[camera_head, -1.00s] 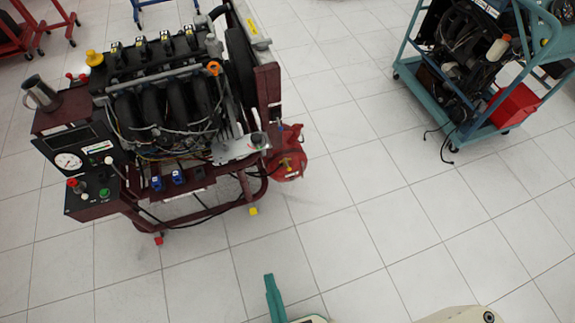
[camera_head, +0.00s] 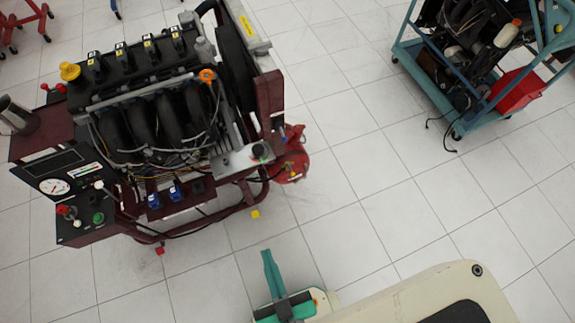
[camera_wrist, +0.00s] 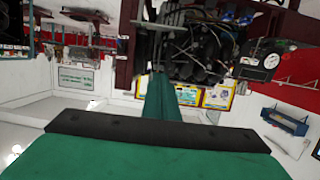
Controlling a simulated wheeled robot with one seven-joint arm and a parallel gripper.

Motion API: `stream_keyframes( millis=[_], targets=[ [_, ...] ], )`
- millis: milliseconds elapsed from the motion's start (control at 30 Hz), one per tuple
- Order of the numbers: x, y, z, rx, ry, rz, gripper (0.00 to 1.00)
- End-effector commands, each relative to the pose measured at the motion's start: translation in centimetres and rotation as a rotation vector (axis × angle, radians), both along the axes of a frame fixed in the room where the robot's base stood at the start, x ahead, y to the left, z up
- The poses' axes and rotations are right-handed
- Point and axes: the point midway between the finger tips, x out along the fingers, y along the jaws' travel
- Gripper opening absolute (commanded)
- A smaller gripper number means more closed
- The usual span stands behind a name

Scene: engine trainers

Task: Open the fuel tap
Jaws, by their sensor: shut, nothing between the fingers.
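The red fuel tank (camera_head: 292,165) hangs at the right side of the maroon engine trainer. A small blue part (camera_head: 285,138) and a yellowish fitting show on or beside it; which one is the fuel tap is too small to tell. My green gripper (camera_head: 266,252) is in the lower middle of the head view, over the floor and apart from the trainer and tank. Its fingers are together and empty. In the wrist view, my gripper (camera_wrist: 158,78) points toward dark engine parts and hoses. The tap cannot be made out there.
The engine trainer (camera_head: 268,95) has a gauge panel (camera_head: 60,180) at its left. A teal trolley (camera_head: 412,65) with another engine and a red box (camera_head: 517,90) stands at the upper right. White tiled floor lies clear between them. Wall posters (camera_wrist: 75,78) show in the wrist view.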

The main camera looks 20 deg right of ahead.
Motion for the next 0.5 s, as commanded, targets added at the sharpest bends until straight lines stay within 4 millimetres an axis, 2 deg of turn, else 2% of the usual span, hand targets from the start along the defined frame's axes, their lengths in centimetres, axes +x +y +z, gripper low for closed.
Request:
stream_keyframes(
  millis=[267,367,467,500],
  targets=[
    [0.2,-0.1,-0.6,-0.012,0.008,-0.001,0.0],
    [0.9,-0.6,-2.8,-0.046,0.04,-0.004,0.0],
    [2.2,-1.4,-6.5,-0.108,0.099,-0.008,0.0],
    [2.8,-1.9,-8.3,-0.139,0.129,-0.01,0.0]
  ],
)
